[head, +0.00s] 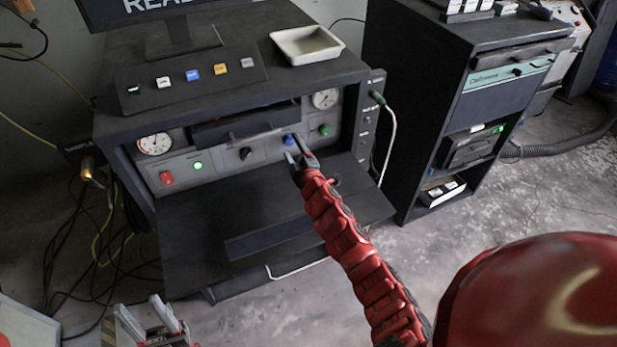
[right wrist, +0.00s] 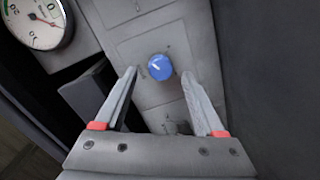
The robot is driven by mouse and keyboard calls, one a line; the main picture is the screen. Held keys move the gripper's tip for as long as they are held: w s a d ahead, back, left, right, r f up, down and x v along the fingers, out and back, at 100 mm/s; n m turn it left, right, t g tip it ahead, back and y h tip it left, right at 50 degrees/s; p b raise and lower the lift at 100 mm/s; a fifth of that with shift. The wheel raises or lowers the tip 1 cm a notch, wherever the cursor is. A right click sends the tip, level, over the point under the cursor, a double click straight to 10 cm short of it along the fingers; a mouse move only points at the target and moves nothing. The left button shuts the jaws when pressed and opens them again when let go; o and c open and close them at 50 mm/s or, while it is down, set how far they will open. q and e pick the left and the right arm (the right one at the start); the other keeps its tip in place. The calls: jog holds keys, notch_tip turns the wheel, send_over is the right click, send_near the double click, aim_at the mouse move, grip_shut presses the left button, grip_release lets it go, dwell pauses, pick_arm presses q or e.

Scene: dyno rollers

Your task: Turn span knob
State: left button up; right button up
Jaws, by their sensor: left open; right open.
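A blue knob (head: 289,139) with a white pointer mark sits on the grey panel of the black cabinet. A black knob (head: 245,154) is to its left and a green knob or button (head: 325,130) to its right. The labels are too small to read, so I cannot tell which is marked span. My right gripper (head: 298,153) is open just in front of the blue knob. In the right wrist view the blue knob (right wrist: 159,67) shows between the two fingertips, with no clear contact. My left gripper (head: 140,306) is open and empty at the bottom left, away from the panel.
Gauges (head: 155,143) flank the panel, which has a red switch (head: 166,177) and a lit green button (head: 198,166). A dark shelf (head: 190,240) juts out below. A white tray (head: 306,45) sits on the cabinet. Cables hang at left.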

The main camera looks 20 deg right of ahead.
jog(key=s+b, duration=0.1)
jog(key=s, duration=0.9)
jog(key=s+b, duration=0.1)
jog(key=s, duration=0.4)
jog(key=shift+r+b, duration=0.3)
jog(key=shift+r, duration=0.1)
